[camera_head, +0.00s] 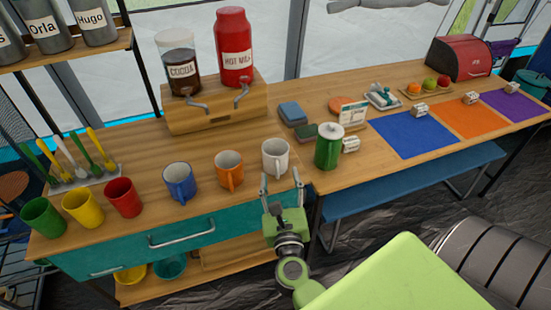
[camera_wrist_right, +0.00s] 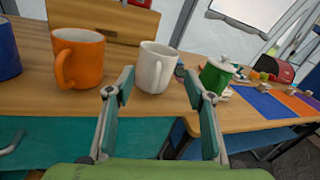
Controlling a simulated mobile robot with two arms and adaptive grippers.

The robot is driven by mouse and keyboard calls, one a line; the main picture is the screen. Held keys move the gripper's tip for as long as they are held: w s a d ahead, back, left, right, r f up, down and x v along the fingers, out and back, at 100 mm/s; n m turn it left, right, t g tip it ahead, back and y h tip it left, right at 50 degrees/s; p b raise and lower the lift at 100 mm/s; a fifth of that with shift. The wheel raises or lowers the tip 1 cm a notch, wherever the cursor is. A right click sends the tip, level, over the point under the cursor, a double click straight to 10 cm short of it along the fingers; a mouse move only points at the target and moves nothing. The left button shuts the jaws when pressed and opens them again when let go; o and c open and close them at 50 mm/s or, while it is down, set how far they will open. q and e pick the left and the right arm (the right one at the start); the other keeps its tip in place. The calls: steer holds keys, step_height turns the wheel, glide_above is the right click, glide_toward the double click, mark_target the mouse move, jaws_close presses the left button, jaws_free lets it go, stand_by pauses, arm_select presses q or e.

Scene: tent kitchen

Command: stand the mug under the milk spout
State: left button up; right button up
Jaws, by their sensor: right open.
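Three mugs stand upright in a row on the wooden counter: a blue mug (camera_head: 180,182), an orange mug (camera_head: 229,170) and a white mug (camera_head: 275,157). The red dispenser labelled hot milk (camera_head: 234,50) sits on a wooden stand, with its metal milk spout (camera_head: 241,95) at the front. The counter below that spout is bare. My right gripper (camera_head: 282,183) is open and empty at the counter's front edge, just in front of the white mug. In the right wrist view the white mug (camera_wrist_right: 155,67) shows between and beyond the fingers (camera_wrist_right: 163,88). My left gripper is not in view.
The cocoa dispenser (camera_head: 181,65) stands left of the milk on the same stand (camera_head: 215,110). Red, yellow and green cups stand at the left. A green lidded jar (camera_head: 328,147) is close right of the white mug. Coloured mats lie further right.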

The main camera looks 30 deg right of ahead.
mark_target(278, 169)
steer(key=shift+f+p+x, duration=0.2)
steer(key=shift+p+x, duration=0.15)
steer(key=shift+x, duration=1.15)
steer(key=shift+f+p+x, duration=0.15)
steer(key=shift+p+x, duration=0.2)
steer(key=shift+x, duration=1.1)
steer(key=shift+a, duration=0.1)
steer(key=shift+c, duration=0.5)
jaws_close()
